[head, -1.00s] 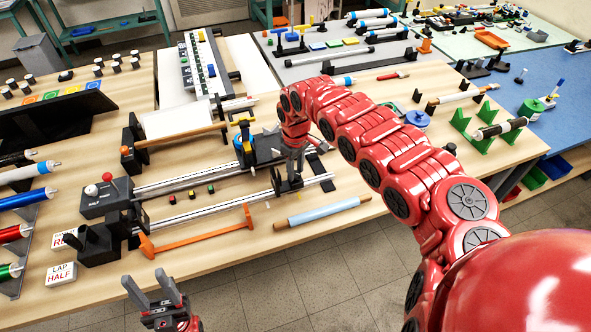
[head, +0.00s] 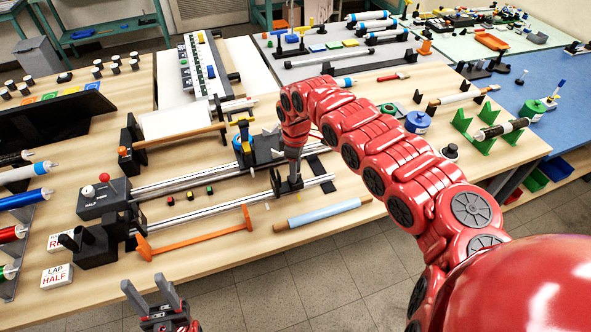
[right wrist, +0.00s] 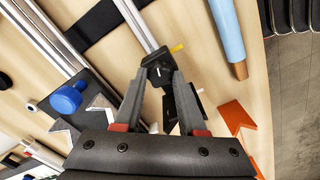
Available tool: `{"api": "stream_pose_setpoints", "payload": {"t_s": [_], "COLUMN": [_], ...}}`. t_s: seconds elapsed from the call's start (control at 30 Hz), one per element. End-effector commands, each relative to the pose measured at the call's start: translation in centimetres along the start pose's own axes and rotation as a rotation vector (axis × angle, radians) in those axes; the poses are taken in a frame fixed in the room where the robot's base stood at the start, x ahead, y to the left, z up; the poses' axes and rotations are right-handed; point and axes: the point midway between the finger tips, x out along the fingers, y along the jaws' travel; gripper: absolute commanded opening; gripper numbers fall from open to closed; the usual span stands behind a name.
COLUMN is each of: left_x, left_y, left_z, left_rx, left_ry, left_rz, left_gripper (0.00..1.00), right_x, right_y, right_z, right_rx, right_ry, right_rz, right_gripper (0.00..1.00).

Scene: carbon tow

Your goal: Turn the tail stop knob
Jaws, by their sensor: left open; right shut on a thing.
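The tail stop (head: 281,187) is a dark block at the right end of the near rail of the long fixture on the wooden table. Its black knob (right wrist: 158,72), with a white mark, shows in the right wrist view between my fingertips. My right gripper (head: 292,180) points down at the tail stop, and it also shows in the right wrist view (right wrist: 160,84), shut on the knob. The fingers hide the knob's sides. My left gripper (head: 153,292) is open and empty in front of the table's near edge.
A light blue roll (head: 322,214) lies on the table right of the tail stop. An orange bar tool (head: 195,235) lies in front of the near rail (head: 210,212). A second rail (head: 195,180) runs behind. A blue knob (right wrist: 66,99) stands near my right gripper.

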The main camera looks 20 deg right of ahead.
Motion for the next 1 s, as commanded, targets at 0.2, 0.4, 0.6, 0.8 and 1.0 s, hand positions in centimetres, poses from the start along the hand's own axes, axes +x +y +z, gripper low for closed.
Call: {"api": "stream_pose_setpoints", "payload": {"t_s": [0.2, 0.4, 0.6, 0.8, 1.0], "left_x": [0.0, 0.0, 0.0, -0.8, -2.4], "left_y": [0.0, 0.0, 0.0, 0.0, 0.1], "left_z": [0.0, 0.0, 0.0, 0.1, 0.4], "left_rx": [0.000, 0.000, 0.000, 0.000, 0.000], "left_ry": [0.000, 0.000, 0.000, 0.000, 0.000], "left_rz": [0.000, 0.000, 0.000, 0.000, 0.000], "left_gripper": [0.50, 0.50, 0.50, 0.50, 0.50], "right_x": [0.0, 0.0, -0.1, -2.1, -7.0], "right_y": [0.0, 0.0, 0.0, 0.3, 0.2], "right_z": [0.0, 0.0, 0.0, 0.0, -0.2], "right_rx": [0.001, 0.001, 0.002, 0.004, 0.001], "right_ry": [0.000, 0.000, 0.000, 0.004, 0.006], "right_rz": [0.001, 0.001, 0.001, 0.006, 0.007], "right_gripper": [0.00, 0.53, 0.53, 0.53, 0.53]}}
